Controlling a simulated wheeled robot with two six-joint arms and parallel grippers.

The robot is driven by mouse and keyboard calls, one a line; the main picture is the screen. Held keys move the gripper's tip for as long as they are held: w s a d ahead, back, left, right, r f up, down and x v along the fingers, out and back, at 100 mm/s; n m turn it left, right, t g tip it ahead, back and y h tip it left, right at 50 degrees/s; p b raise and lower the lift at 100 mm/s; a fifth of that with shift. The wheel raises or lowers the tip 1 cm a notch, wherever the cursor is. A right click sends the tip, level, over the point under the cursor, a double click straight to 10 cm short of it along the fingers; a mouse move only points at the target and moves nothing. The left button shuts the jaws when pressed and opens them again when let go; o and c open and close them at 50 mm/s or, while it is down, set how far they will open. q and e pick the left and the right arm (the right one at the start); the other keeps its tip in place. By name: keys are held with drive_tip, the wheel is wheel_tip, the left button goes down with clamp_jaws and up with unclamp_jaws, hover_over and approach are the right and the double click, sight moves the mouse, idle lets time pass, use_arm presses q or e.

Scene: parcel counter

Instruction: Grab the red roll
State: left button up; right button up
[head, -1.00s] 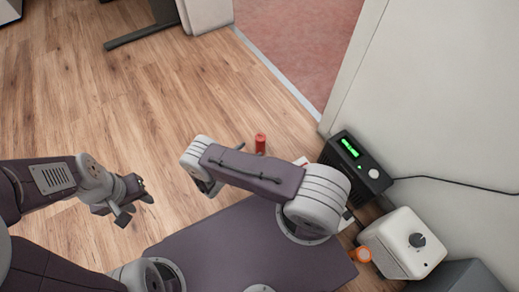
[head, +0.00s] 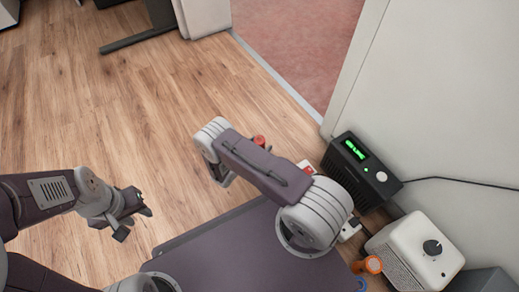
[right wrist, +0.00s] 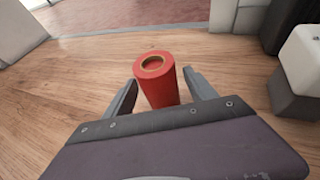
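The red roll (right wrist: 160,88) stands upright on the wood floor in the right wrist view, with a tan ring around the hole in its top. In the head view only the top of the red roll (head: 259,141) shows, the rest hidden behind my right arm. My right gripper (right wrist: 160,85) is open, with one finger on each side of the roll in the picture. I cannot tell whether the fingers touch it. In the head view the right gripper (head: 222,178) is mostly hidden by its own arm. My left gripper (head: 135,212) is over the floor at left, its fingers apart and empty.
A black box with a green display (head: 358,165) and a white box with a dark knob (head: 420,250) stand at the right by the wall. An orange roll (head: 370,265) is near them. The wood floor (head: 100,110) at left is clear.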

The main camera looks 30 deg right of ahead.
sight(260, 141)
clamp_jaws()
drive_tip(key=shift+r+p, duration=0.55)
drive_tip(key=r+p, duration=0.4)
drive_tip(key=shift+s+r, duration=0.2)
drive_tip(key=shift+r, duration=0.05)
drive_tip(key=s+d+r+p, duration=0.3)
drive_tip(key=s+r+p, duration=0.2)
drive_tip(key=s+p, duration=0.3)
drive_tip(key=shift+s+r+p, duration=0.2)
drive_tip(key=shift+s+p, duration=0.1)
drive_tip(key=shift+s, duration=1.15)
